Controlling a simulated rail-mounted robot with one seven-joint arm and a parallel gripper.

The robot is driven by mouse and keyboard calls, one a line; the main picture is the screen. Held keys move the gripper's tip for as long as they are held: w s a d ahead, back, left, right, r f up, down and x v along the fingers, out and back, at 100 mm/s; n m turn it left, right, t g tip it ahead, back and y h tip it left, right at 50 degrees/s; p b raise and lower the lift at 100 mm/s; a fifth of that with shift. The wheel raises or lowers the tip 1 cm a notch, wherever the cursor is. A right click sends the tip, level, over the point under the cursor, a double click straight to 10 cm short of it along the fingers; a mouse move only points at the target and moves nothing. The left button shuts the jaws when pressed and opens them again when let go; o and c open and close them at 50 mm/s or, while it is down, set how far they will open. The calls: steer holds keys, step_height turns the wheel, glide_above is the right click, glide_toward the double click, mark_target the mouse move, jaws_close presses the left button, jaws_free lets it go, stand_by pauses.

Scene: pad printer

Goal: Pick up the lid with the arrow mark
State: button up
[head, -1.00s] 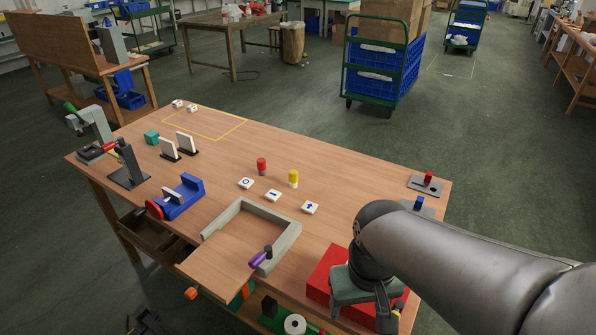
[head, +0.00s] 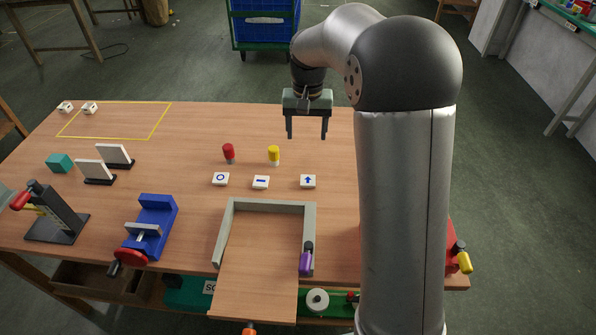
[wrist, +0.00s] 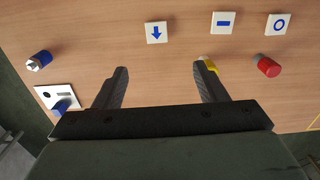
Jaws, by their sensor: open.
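The lid with the arrow mark (head: 308,181) is a small white square with a blue arrow, flat on the table. It also shows in the wrist view (wrist: 157,32), beyond my fingertips and between their lines. My gripper (head: 307,138) is open and empty, above the table and behind the lid in the head view; its two fingers (wrist: 161,78) point down, apart from the lid. A lid with a dash (head: 261,182) and a lid with a circle (head: 220,179) lie to the left of the arrow lid in the head view.
A yellow-topped cylinder (head: 273,155) and a red cylinder (head: 229,153) stand behind the lids. A grey U-shaped frame (head: 270,204) is in front of them. A blue vise (head: 153,225) stands at the left. The table around the arrow lid is clear.

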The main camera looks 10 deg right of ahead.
glide_above(308, 180)
steer(key=f, duration=1.2)
steer(key=shift+w+a, duration=0.1)
steer(key=shift+a, duration=0.1)
steer(key=shift+d+f+p, duration=0.15)
steer(key=shift+f+p, duration=0.45)
steer(key=shift+f, duration=2.05)
steer(key=c, duration=1)
